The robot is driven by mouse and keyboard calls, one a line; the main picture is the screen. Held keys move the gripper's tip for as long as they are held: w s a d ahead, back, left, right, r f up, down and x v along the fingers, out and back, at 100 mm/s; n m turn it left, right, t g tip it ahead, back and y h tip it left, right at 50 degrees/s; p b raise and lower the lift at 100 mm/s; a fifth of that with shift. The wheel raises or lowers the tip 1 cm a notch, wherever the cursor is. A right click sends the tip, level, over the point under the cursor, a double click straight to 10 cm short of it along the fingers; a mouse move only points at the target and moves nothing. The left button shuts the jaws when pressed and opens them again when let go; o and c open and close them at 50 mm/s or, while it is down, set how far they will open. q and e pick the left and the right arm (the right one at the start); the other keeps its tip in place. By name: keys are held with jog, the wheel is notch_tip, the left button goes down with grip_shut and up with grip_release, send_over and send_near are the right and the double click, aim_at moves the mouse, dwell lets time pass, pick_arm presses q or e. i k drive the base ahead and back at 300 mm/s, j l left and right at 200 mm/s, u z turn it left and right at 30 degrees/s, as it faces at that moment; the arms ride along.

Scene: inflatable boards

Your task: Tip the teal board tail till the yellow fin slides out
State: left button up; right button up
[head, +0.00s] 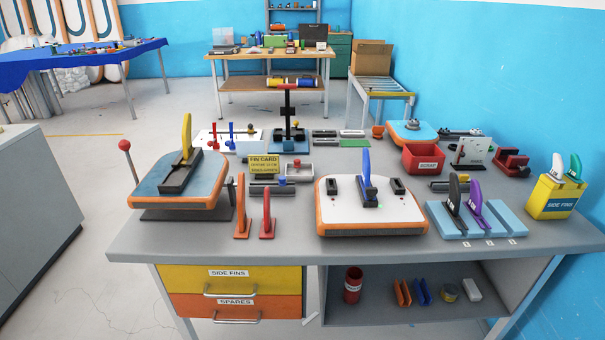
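The teal board tail (147,186) with an orange rim lies on a dark stand (190,213) at the left of the workbench. It looks slightly tilted. The yellow fin (187,136) stands upright in a black fin box (180,173) on top of the board tail. A rod with a red knob (125,146) rises at the tail's left side; its lower end is hidden behind the tail. Neither of my grippers shows in the head view.
A white board tail (330,209) with a blue fin (367,175) sits mid-bench. A blue fin rack (480,222) and a yellow fin bin (553,199) are at right. The front bench strip (300,250) is clear.

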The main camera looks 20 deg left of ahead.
aim_at(198, 184)
jog(key=u, duration=1.65)
jog(key=i+j+z, duration=0.1)
jog(key=i, duration=0.75)
